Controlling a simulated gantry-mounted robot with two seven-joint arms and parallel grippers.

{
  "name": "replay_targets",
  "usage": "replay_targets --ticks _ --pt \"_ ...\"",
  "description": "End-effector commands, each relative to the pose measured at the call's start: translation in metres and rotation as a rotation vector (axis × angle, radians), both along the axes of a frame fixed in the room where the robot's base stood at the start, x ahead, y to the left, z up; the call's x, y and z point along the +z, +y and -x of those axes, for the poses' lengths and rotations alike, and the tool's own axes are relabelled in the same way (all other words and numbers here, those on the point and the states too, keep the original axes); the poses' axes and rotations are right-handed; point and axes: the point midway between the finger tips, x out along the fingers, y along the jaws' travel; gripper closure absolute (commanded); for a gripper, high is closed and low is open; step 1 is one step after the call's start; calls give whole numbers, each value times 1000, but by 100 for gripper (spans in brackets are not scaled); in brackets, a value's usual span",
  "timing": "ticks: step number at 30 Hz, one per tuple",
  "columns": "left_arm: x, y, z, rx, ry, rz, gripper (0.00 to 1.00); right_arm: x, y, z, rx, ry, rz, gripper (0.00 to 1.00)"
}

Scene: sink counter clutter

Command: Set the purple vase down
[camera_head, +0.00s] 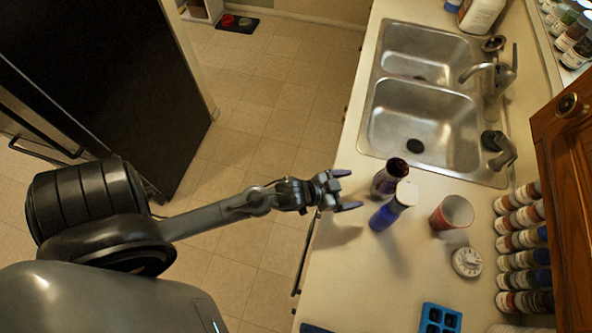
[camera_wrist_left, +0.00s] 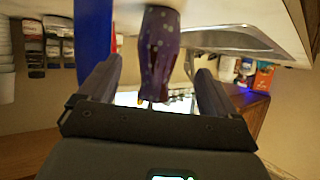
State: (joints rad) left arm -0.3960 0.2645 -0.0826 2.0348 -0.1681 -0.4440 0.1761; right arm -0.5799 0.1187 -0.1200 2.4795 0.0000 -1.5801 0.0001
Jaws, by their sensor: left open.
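In the left wrist view the vase (camera_wrist_left: 160,47) shows between the two spread fingers, apart from both. My right gripper is not in view.
A blue bottle with a white cap (camera_head: 384,217) stands close beside the vase. A red cup (camera_head: 452,214), a white timer (camera_head: 467,262) and a blue tray (camera_head: 440,318) are further right and nearer. The double sink (camera_head: 421,125) lies behind. Several jars line the right side.

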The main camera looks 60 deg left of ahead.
Motion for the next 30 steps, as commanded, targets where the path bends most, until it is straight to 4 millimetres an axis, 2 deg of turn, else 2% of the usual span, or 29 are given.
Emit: replay_targets --ticks 9,15,21,30 --pt "2 3 102 125 511 -134 8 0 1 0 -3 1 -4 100" --pt "13 3 155 142 727 -158 8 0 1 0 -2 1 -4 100" --pt "18 3 175 142 809 -163 8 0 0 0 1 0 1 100" --pt "19 3 176 142 813 -164 8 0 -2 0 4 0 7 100"
